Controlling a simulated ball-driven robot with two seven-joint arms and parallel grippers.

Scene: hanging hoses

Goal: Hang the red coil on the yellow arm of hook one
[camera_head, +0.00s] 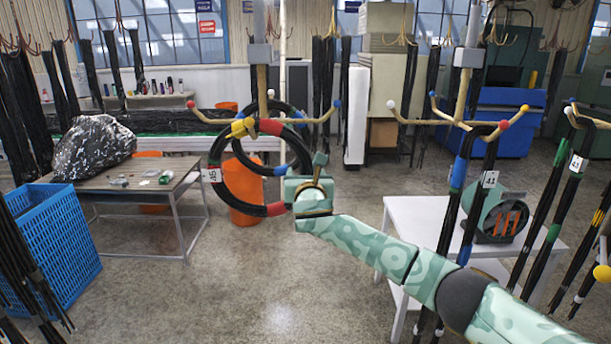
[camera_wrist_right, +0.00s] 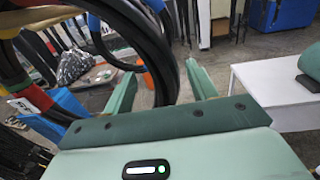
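The red coil (camera_head: 276,209) is a black hose in overlapping rings with red and blue bands and a white tag reading 45. In the head view its top meets hook one (camera_head: 262,78) at the yellow-tipped arm (camera_head: 239,128), with the yellow tip showing at the coil's upper front. It appears to hang there. My right gripper (camera_head: 308,181) is at the coil's right side. In the right wrist view the right gripper (camera_wrist_right: 161,88) has its fingers apart, with black hose between them and gaps on both sides. My left gripper is not in view.
An orange bin (camera_head: 243,190) stands behind the coil. A table (camera_head: 160,192) and a blue crate (camera_head: 52,243) are at left. A second hook (camera_head: 466,60) with hanging hoses and a white table (camera_head: 405,210) are at right. Open floor lies below the coil.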

